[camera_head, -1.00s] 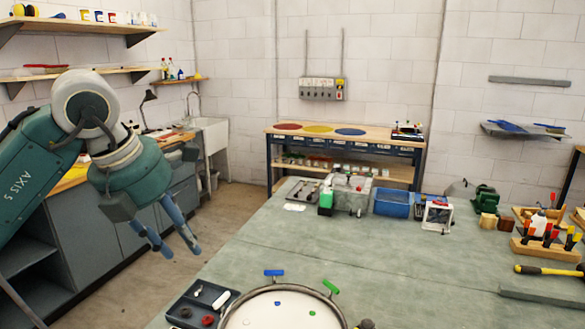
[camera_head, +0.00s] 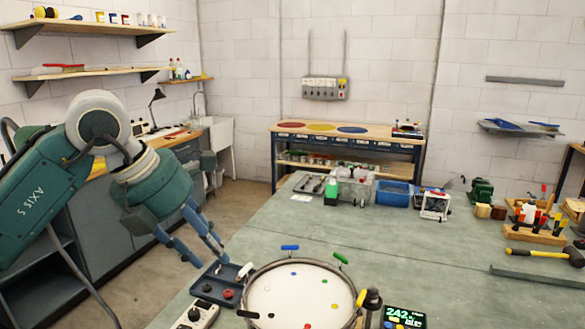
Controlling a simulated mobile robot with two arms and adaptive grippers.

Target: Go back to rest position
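My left gripper (camera_head: 213,262) comes in from the left, pointing down and to the right. Its two blue fingers are apart with nothing between them. The fingertips are near the far left edge of a dark tray (camera_head: 212,296) on the bench; I cannot tell how high above it they are. The tray holds a red knob-like piece and a white piece. A round drum (camera_head: 300,297) with a pale skin and coloured dots lies right of the tray, with blue and green handles at its rim. My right gripper is out of view.
A grey box with dials (camera_head: 195,315) and a display reading 242 (camera_head: 404,318) flank the drum. The middle of the bench (camera_head: 400,250) is clear.

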